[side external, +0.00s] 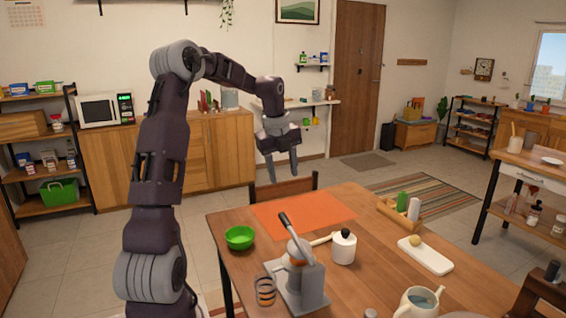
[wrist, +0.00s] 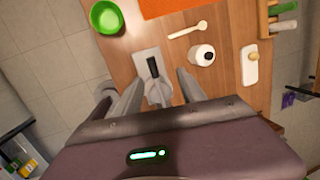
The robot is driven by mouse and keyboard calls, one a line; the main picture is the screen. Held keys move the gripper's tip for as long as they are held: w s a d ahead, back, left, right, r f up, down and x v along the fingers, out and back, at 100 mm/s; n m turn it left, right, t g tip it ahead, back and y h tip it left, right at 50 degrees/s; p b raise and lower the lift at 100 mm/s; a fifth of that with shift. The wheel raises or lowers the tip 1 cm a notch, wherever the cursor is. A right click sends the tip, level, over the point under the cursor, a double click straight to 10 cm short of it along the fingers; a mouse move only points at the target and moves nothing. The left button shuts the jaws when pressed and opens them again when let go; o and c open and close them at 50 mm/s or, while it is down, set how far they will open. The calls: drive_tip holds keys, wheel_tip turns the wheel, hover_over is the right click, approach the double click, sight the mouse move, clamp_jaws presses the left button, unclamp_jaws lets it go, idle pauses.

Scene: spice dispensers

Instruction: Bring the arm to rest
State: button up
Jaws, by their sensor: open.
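My gripper (side external: 283,168) hangs from my raised arm in the side external view, with its fingers pointing down. It is open, with nothing between the fingers. In that view it appears above the back left part of the wooden table (side external: 370,255), clear of the tabletop. In the wrist view my gripper (wrist: 155,82) shows its fingers spread, with the grey juicer-like device (wrist: 152,62) seen on the table below and between them. That device (side external: 300,282) stands near the front of the table in the side external view.
A green bowl (side external: 240,238), an orange mat (side external: 303,214), a white lidded jar (side external: 343,247), a white board (side external: 425,255) with a yellow item, a wooden rack (side external: 398,213) with two dispensers and a pitcher (side external: 418,302) are on the table. A chair (side external: 283,187) stands behind it.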

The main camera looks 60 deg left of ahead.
wheel_tip(320, 180, up, 3)
drive_tip(key=shift+f, duration=0.1)
idle(0.3)
drive_tip(key=s+d+r+n, duration=0.2)
drive_tip(key=d+n, duration=0.1)
drive_tip(key=d, duration=0.5)
drive_tip(key=s+d+r+n+t, duration=0.1)
drive_tip(key=s+d+r+n, duration=0.15)
drive_tip(key=d, duration=0.55)
drive_tip(key=s+d+r+n, duration=0.1)
drive_tip(key=s+d+n, duration=0.25)
drive_tip(key=d, duration=0.45)
drive_tip(key=s+d+f+n+t+h, duration=0.1)
drive_tip(key=s+d+f+n+t, duration=0.1)
drive_tip(key=s+d+n, duration=0.7)
drive_tip(key=s+f, duration=0.1)
drive_tip(key=s, duration=0.2)
drive_tip(key=shift+s+d+f+n+h, duration=0.2)
drive_tip(key=shift+s+d+n+h, duration=0.1)
drive_tip(key=shift+s+d, duration=0.1)
